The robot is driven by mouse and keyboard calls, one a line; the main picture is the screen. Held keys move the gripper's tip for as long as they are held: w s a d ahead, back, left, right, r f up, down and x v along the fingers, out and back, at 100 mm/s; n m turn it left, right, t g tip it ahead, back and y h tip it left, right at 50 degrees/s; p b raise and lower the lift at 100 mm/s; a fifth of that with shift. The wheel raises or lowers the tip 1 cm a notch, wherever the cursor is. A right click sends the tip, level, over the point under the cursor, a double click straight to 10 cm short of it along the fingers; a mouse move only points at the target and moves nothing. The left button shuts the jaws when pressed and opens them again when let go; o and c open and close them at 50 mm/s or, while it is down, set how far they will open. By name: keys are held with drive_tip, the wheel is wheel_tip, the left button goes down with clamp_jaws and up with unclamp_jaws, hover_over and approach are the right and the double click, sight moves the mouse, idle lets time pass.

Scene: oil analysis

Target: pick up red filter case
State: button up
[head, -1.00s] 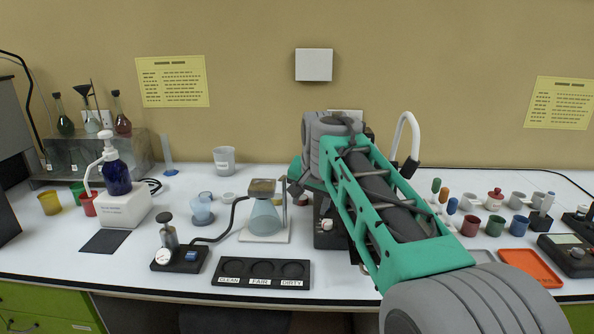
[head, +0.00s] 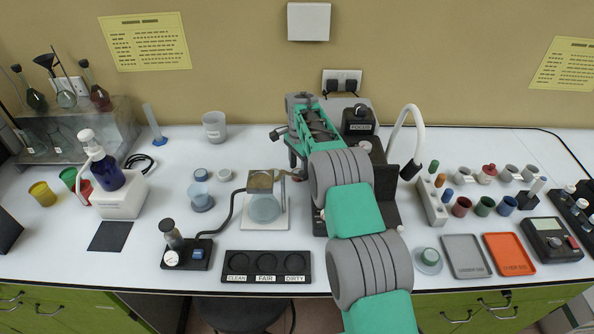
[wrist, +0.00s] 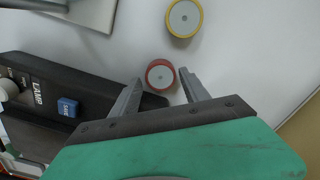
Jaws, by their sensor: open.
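The red filter case (wrist: 160,75) is a small round case with a red rim and a grey face, seen in the wrist view on the white bench top beside a black device base. My gripper (wrist: 160,79) is open, and its two dark fingers show one on each side of the red case. I cannot tell how high the fingertips are above it. A similar yellow-rimmed case (wrist: 184,17) lies farther up in that view, clear of the fingers. In the head view my arm hides the red case.
The black device base (wrist: 75,97) with a LAMP label and blue switch is close to the left finger. In the head view, a flask stand (head: 264,222) stands left of my arm.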

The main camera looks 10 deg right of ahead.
drive_tip(key=shift+a+f, duration=0.1)
drive_tip(key=shift+f, duration=0.5)
drive_tip(key=c, duration=1.1)
